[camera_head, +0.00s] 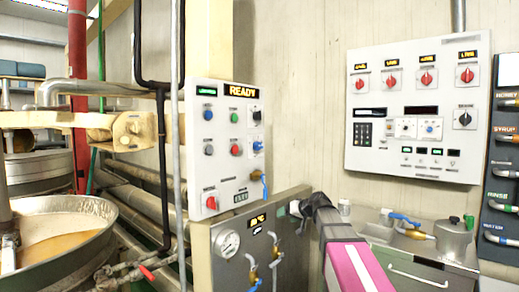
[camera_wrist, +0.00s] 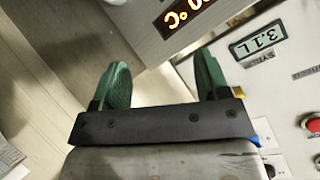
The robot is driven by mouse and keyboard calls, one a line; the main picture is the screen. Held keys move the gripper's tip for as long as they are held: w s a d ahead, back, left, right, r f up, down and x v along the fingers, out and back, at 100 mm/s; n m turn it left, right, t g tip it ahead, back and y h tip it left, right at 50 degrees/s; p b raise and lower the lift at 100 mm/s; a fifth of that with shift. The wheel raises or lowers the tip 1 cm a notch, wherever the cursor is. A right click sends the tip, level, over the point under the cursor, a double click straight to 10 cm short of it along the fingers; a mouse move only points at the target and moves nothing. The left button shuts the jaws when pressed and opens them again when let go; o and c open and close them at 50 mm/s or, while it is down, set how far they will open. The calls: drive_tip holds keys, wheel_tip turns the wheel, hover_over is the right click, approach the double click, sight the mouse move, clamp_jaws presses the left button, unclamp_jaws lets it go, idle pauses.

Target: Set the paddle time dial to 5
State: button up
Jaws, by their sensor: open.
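The paddle time dial cannot be told by name, as the labels are too small to read. Several red dials, one of them here (camera_head: 393,78), sit in a row on the white wall panel (camera_head: 480,90) at right. My gripper (camera_head: 294,208) is in front of the metal cabinet below the left panel. In the wrist view its green fingers (camera_wrist: 163,78) are apart and empty, touching no dial.
A display reading 3.1 L (camera_wrist: 258,40) and an orange temperature display (camera_wrist: 185,14) show near my fingers. A gauge (camera_head: 227,243) and brass valves (camera_head: 252,272) are on the metal cabinet. A kettle (camera_head: 85,240) stands at left. A counter with a metal pot (camera_head: 453,240) is below the wall panel.

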drive_tip(key=w+a+r+n+t+y, duration=0.1)
drive_tip(key=w+a+r+t+y, duration=0.15)
drive_tip(key=r, duration=1.25)
drive_tip(key=n+y, duration=0.2)
drive_tip(key=y, duration=0.1)
approach(261, 147)
drive_tip(key=shift+t, duration=0.35)
drive_tip(key=x, duration=1)
drive_tip(key=shift+a+f, duration=0.25)
drive_tip(key=shift+a, duration=0.05)
drive_tip(key=shift+m, duration=0.3)
drive_tip(key=c, duration=0.9)
